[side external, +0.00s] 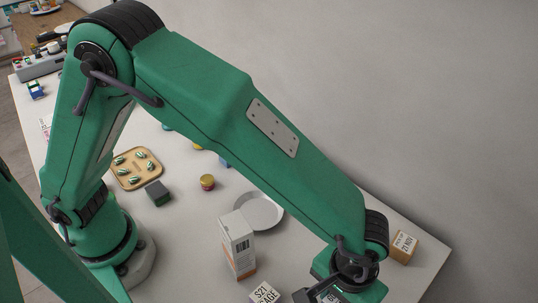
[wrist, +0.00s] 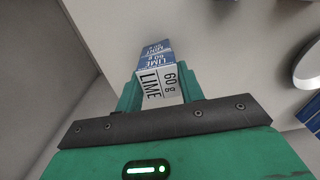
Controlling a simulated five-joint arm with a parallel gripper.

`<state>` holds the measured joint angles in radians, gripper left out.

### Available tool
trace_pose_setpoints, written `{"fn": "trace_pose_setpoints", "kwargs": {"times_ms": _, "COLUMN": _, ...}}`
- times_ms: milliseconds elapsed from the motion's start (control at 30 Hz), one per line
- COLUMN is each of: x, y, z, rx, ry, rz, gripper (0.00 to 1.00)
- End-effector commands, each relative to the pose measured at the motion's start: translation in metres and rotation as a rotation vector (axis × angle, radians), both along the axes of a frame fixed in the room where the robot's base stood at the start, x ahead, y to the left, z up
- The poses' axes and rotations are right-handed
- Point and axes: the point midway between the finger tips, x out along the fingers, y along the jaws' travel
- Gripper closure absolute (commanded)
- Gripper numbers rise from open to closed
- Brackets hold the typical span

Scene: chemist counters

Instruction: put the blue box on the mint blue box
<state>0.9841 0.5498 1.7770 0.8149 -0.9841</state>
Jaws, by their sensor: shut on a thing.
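My gripper (wrist: 158,88) is shut on a small box (wrist: 160,85) in the wrist view. In the side view my gripper (side external: 328,292) is low at the bottom edge, partly cut off, and the held box does not show. A blue striped thing (wrist: 313,116) is cut off at the right edge of the wrist view.
A tall white and orange carton (side external: 238,246) stands beside a grey plate (side external: 276,212). A lettered box (side external: 265,293) is left of my gripper; an orange-brown box (side external: 403,247) is right. A jar (side external: 207,182), dark green box (side external: 158,194) and wooden tray (side external: 137,180) lie farther left.

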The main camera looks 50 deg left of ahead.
Motion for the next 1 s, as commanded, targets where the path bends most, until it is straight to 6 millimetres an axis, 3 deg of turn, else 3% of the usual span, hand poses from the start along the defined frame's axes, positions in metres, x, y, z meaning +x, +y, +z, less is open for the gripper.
{"fn": "trace_pose_setpoints", "kwargs": {"times_ms": 400, "x": 0.0000, "y": 0.0000, "z": -0.0037, "rx": 0.000, "ry": 0.000, "rz": 0.000, "gripper": 0.85}}
{"fn": "trace_pose_setpoints", "kwargs": {"times_ms": 433, "x": 0.0000, "y": 0.0000, "z": -0.0034, "rx": 0.000, "ry": 0.000, "rz": 0.000, "gripper": 0.56}}
{"fn": "trace_pose_setpoints", "kwargs": {"times_ms": 500, "x": 0.0000, "y": 0.0000, "z": -0.0033, "rx": 0.000, "ry": 0.000, "rz": 0.000, "gripper": 0.43}}
{"fn": "trace_pose_setpoints", "kwargs": {"times_ms": 533, "x": 0.0000, "y": 0.0000, "z": -0.0032, "rx": 0.000, "ry": 0.000, "rz": 0.000, "gripper": 0.41}}
{"fn": "trace_pose_setpoints", "kwargs": {"times_ms": 1000, "x": 0.0002, "y": -0.0003, "z": 0.0037, "rx": -0.001, "ry": -0.001, "rz": 0.000, "gripper": 0.41}}
